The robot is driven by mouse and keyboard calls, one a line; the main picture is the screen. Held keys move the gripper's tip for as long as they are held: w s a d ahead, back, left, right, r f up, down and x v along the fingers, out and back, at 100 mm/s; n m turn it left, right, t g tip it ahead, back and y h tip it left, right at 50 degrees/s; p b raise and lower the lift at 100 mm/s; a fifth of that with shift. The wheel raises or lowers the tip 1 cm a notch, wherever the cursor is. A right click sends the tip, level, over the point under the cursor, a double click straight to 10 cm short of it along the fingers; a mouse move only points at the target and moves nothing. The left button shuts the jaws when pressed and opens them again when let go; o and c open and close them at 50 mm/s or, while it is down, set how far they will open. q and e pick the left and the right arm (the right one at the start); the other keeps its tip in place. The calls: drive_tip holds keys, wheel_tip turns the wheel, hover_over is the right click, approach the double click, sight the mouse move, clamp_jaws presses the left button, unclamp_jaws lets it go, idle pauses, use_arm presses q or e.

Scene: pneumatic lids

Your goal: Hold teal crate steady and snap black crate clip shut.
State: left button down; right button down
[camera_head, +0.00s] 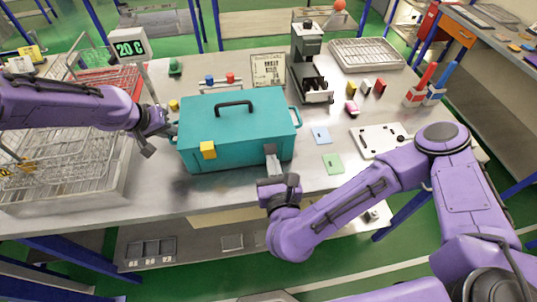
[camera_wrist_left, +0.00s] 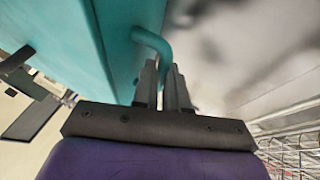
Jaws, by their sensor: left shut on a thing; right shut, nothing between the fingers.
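The teal crate (camera_head: 235,150) stands on the metal table with its lid down and a black handle (camera_head: 234,104) on top. A yellow clip (camera_head: 208,150) is on its front left. My left gripper (camera_head: 172,132) is shut on the crate's left side handle, a teal bar (camera_wrist_left: 155,45) that runs between the fingers in the left wrist view. My right gripper (camera_head: 272,163) is shut and empty, its fingertips at the crate's front right.
A wire basket (camera_head: 75,185) is left of the crate. Blue (camera_head: 321,135) and green (camera_head: 333,163) cards and a white plate (camera_head: 368,142) lie to the right. A black device (camera_head: 308,70) and a tray (camera_head: 366,54) stand behind. The front table strip is clear.

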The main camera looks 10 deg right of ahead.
drive_tip(key=shift+w+r, duration=0.7)
drive_tip(key=shift+w, duration=0.05)
idle(1.4)
drive_tip(key=shift+s, duration=2.5)
